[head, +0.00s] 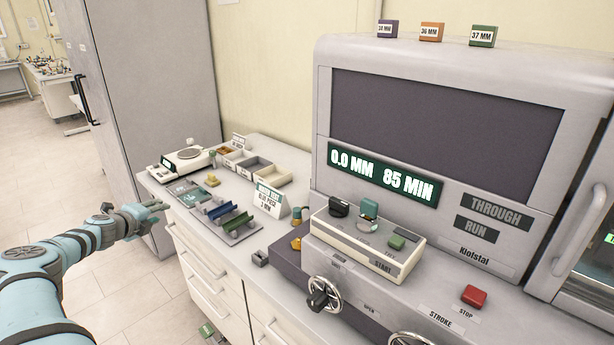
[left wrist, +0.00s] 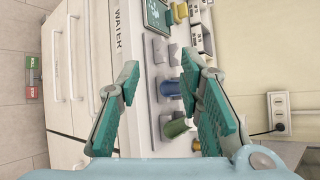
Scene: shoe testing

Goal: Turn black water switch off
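A black switch (head: 339,207) stands at the left end of the cream control box (head: 362,243) on the machine. A teal switch (head: 369,209) stands beside it; I cannot read a water label next to either. My left gripper (head: 158,213) is over the floor in front of the counter's left end, well left of the control box and touching nothing there. In the left wrist view, my left gripper (left wrist: 158,88) has its teal fingers spread wide with nothing between them. The black switch is not visible in that view. My right gripper is in neither view.
The counter holds a scale (head: 188,156), blue and green holders (head: 228,222), a sign card (head: 268,200) and sorting trays (head: 250,168). The machine's handwheel (head: 323,294) and red stop button (head: 473,296) project in front. The floor at left is open.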

